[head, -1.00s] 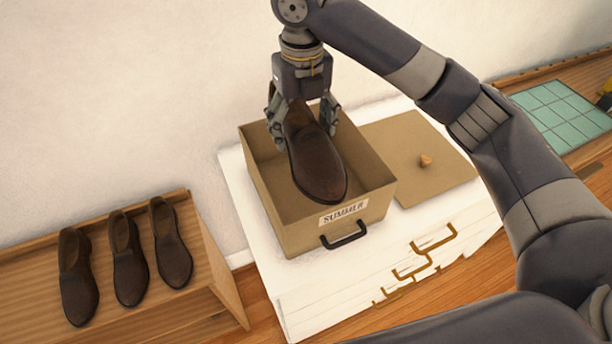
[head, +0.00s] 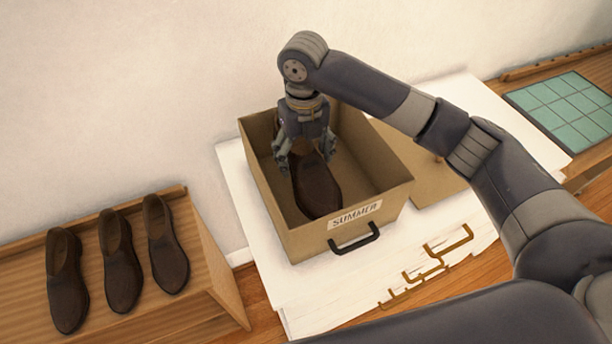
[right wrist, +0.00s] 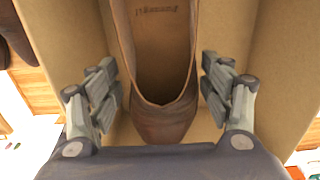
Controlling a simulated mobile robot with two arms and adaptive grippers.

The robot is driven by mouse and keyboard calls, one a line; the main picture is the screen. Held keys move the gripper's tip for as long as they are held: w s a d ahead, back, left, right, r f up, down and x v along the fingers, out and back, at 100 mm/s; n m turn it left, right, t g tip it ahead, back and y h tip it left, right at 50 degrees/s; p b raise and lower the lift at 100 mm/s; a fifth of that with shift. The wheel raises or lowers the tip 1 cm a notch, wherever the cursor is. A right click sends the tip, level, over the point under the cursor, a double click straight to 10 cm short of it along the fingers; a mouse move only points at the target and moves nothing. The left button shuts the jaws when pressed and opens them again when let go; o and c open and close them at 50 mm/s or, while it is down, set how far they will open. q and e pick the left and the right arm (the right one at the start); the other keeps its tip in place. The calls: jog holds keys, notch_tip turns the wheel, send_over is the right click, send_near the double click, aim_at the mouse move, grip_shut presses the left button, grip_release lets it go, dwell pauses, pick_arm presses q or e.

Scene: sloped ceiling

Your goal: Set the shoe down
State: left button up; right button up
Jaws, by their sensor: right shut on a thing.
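A dark brown shoe (head: 316,186) is inside the tan box (head: 378,208) labelled SUMMER, its toe toward the box's front wall. My right gripper (head: 306,168) is inside the box, shut on the shoe near its heel end. In the right wrist view the shoe (right wrist: 160,75) lies between the two fingers (right wrist: 162,88), and its lining shows faint lettering. Whether the sole touches the box floor cannot be told. My left gripper is not in view.
The box stands on a white dresser (head: 290,290) with brass handles. A tan lid (head: 420,180) lies beside it, partly behind my arm. Several brown shoes (head: 122,265) stand on a wooden bench (head: 190,315) at left. A green tiled mat (head: 565,110) lies at far right.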

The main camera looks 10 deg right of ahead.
notch_tip(320, 180, down, 5)
jog(key=shift+w+f+p, duration=0.15)
jog(key=shift+p, duration=0.35)
notch_tip(320, 180, down, 4)
jog(key=shift+r+p, duration=0.2)
jog(key=shift+p, duration=0.4)
jog(key=shift+f, duration=0.2)
jog(key=shift+f, duration=0.1)
jog(key=o, duration=1.4)
jog(key=shift+o, duration=0.2)
notch_tip(320, 180, up, 12)
jog(key=b, duration=0.3)
jog(key=shift+f+b, duration=0.1)
jog(key=shift+b, duration=0.3)
jog(key=shift+r, duration=0.25)
